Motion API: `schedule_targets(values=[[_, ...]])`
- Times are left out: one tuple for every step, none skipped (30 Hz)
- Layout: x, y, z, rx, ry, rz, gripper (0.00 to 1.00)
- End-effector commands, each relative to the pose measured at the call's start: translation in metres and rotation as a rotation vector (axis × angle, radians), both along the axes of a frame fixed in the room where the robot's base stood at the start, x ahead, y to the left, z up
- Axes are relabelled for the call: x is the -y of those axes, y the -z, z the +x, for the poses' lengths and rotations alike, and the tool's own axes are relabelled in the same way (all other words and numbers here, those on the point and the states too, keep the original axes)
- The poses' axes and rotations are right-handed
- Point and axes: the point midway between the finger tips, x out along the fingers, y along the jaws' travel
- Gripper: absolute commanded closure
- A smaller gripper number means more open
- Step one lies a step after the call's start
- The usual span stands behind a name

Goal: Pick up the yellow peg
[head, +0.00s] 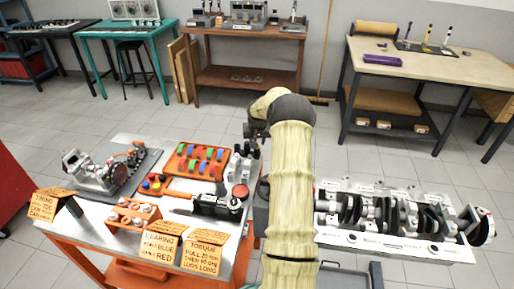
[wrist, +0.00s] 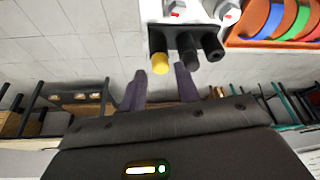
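The yellow peg (wrist: 160,64) shows its round yellow end in the wrist view. It sits in a dark rack (wrist: 174,32) next to two black pegs (wrist: 200,50). My gripper (wrist: 160,86) has its two dark fingers apart, with a gap between them. The yellow end appears just beyond the fingertips, roughly in line with the gap, and nothing is visible between the fingers. In the head view a small rack with dark pegs (head: 246,150) stands on the bench left of my arm. My arm hides the gripper there, and I cannot make out the yellow peg.
An orange tray of coloured pieces (head: 199,163) stands close to the rack and also shows in the wrist view (wrist: 235,38). A black device (head: 217,205) and a red round piece (head: 240,191) are nearby. A crankshaft assembly (head: 390,213) lies right of my arm.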

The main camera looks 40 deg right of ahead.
Motion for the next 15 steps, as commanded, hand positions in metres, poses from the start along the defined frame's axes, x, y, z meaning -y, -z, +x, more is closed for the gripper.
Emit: schedule_targets(values=[[0.0007,0.0056,0.0021,0.000,0.001,0.002,0.68],[0.0011,0.0080,0.0028,0.000,0.000,0.001,0.68],[0.0018,0.0100,0.0037,0.001,0.000,0.001,0.68],[0.0022,0.0110,0.0041,0.001,-0.001,0.000,0.68],[0.0025,0.0117,0.0044,0.001,-0.001,0.000,0.68],[0.0026,0.0121,0.0045,0.001,-0.001,-0.001,0.68],[0.0026,0.0122,0.0045,0.001,-0.001,-0.001,0.68],[0.0026,0.0122,0.0045,0.001,-0.001,-0.001,0.68],[0.0025,0.0122,0.0044,0.001,-0.001,-0.001,0.68],[0.0026,0.0121,0.0043,0.001,-0.001,-0.001,0.68],[0.0025,0.0121,0.0042,0.001,-0.001,-0.001,0.68],[0.0025,0.0121,0.0042,0.001,-0.001,-0.001,0.68],[0.0025,0.0121,0.0042,0.001,-0.001,-0.001,0.68],[0.0025,0.0122,0.0041,0.001,-0.001,-0.001,0.68],[0.0025,0.0121,0.0041,0.001,-0.001,-0.001,0.68]])
